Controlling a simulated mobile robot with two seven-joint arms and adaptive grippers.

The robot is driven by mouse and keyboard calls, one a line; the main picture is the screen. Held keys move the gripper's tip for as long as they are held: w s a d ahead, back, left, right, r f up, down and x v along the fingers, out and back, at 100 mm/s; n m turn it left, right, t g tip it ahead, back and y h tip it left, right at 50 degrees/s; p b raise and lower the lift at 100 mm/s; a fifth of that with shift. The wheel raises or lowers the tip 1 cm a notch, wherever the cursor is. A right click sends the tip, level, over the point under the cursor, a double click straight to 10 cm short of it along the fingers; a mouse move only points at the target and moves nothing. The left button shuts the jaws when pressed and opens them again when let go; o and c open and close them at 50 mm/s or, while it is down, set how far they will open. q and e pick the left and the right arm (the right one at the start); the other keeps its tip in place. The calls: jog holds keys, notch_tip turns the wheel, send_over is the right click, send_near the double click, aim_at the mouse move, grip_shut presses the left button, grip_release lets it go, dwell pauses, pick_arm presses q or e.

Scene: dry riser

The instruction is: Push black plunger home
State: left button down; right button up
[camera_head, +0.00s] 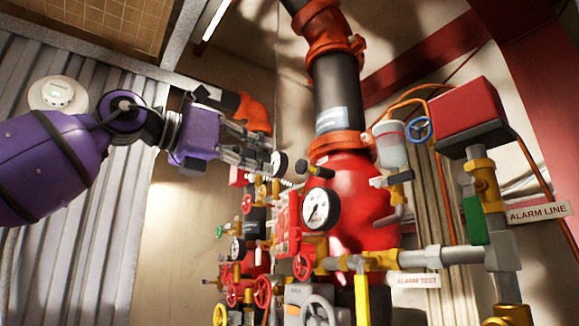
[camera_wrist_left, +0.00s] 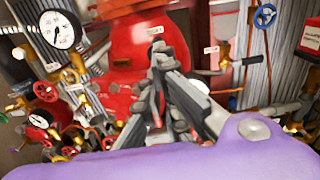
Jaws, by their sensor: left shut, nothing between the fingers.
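A short black cylinder with a rounded end, which looks like the black plunger (camera_head: 316,171), sticks out in front of the red valve body (camera_head: 350,190) in the head view. My left gripper (camera_head: 264,152) is shut and empty, to the left of the plunger and apart from it in the picture. The depth between them is hard to judge. In the left wrist view the shut fingers (camera_wrist_left: 162,58) point at the red body (camera_wrist_left: 140,50). I cannot make out the plunger there; the fingers may hide it. My right gripper is not in view.
Several red handwheels and brass valves crowd below. A red box (camera_head: 465,110) and a blue handwheel (camera_head: 419,129) are at right. Bare wall lies below my left arm.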

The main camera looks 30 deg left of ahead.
aim_at(300, 166)
pick_arm(q)
jog(key=x, duration=0.6)
jog(key=shift+w, duration=0.15)
